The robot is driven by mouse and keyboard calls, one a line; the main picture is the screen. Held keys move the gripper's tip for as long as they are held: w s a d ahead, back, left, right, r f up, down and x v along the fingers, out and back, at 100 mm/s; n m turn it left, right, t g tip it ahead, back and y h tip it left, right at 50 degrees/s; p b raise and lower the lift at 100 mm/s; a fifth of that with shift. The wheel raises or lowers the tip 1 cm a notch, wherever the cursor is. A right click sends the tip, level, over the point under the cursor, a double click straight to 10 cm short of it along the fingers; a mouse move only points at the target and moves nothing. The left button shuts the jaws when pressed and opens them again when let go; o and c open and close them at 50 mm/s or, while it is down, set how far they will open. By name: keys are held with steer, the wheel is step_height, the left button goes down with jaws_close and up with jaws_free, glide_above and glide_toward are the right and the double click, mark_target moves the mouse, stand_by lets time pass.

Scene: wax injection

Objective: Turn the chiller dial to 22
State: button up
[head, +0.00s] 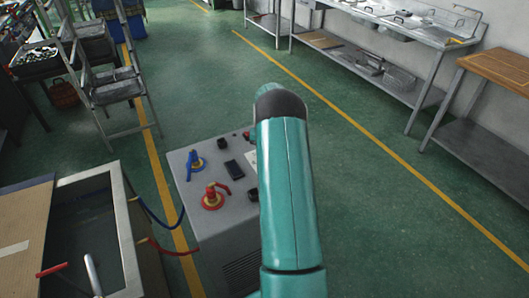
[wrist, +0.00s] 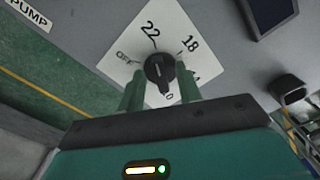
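The chiller dial (wrist: 160,72) is a black knob on a white diamond-shaped plate (wrist: 187,28) in the wrist view. The plate carries OFF at left, 22 at upper left, 18 at upper right, and partly covered figures lower down. The knob's bar runs roughly up and down in the picture; its exact setting is hard to read. My gripper (wrist: 160,92) has one green finger on each side of the knob, with gaps between. Whether either finger touches it is unclear. In the head view my arm hides the gripper and the dial on the grey chiller cabinet (head: 228,213).
A dark panel (wrist: 268,12) and a PUMP label (wrist: 30,12) lie near the dial. A tank (head: 125,235) stands at left. Green floor is open at right.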

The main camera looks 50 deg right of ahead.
step_height(320, 180, up, 14)
stand_by(0.4)
steer(key=shift+f, duration=0.1)
stand_by(0.3)
steer(key=s+a+r+n+t+h, duration=0.1)
steer(key=s+a+r+n, duration=0.1)
steer(key=a+r, duration=0.85)
steer(key=s+a+r+n+t, duration=0.15)
steer(key=a+r, duration=0.55)
steer(key=a, duration=0.7)
steer(key=s+a+n+t+y, duration=0.1)
steer(key=s+a+n+t, duration=0.2)
steer(key=s+a, duration=1.6)
steer(key=s+n, duration=0.1)
steer(key=n, duration=0.2)
steer(key=shift+a, duration=0.3)
